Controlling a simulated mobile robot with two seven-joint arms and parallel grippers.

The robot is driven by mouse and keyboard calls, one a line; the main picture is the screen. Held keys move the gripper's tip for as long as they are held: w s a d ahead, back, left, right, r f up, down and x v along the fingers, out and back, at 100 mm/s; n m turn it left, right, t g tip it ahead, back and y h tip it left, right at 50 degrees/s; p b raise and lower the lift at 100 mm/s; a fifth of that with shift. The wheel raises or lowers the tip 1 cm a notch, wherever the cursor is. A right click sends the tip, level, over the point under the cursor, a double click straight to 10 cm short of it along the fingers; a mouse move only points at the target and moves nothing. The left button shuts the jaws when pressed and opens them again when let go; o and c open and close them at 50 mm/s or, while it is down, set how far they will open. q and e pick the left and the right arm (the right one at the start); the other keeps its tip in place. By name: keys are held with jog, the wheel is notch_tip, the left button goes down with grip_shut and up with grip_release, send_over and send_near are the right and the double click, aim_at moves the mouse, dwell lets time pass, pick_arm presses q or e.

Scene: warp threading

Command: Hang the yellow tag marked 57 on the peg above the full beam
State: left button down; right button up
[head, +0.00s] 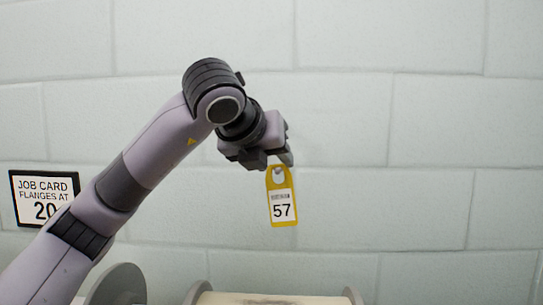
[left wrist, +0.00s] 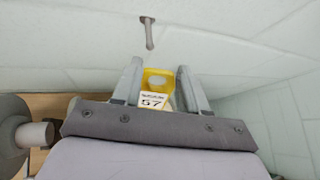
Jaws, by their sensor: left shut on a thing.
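The yellow tag (head: 270,215) marked 57 hangs upright from my left gripper (head: 284,160), in front of the wall. The gripper is shut on the tag's top, near its hole. The left wrist view also shows the tag (left wrist: 154,100) between the two fingers of the left gripper (left wrist: 158,72). In that view a peg (left wrist: 149,34) sticks out of the wall, beyond the tag and apart from it. I cannot make out the peg in the head view. A beam with pale winding (head: 270,299) shows at the bottom edge, below the tag, mostly cut off. My right gripper is not in view.
A job card sign (head: 45,186) reading "flanges at 20" is on the wall at the left, partly behind my arm. A grey flange (head: 117,285) stands left of the beam. The wall (head: 420,130) right of the tag is bare.

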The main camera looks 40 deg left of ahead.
pick_arm(q)
jog(key=w+a, duration=0.1)
jog(key=w, duration=0.1)
jog(key=w+a+f+p, duration=0.1)
jog(key=w, duration=0.1)
jog(key=w+a+p, duration=0.1)
jog(key=w+a, duration=0.1)
jog(key=shift+w+f, duration=0.2)
jog(key=shift+w, duration=0.05)
jog(key=shift+f, duration=0.15)
jog(key=shift+b, duration=0.3)
jog(key=shift+f, duration=0.15)
dwell(0.6)
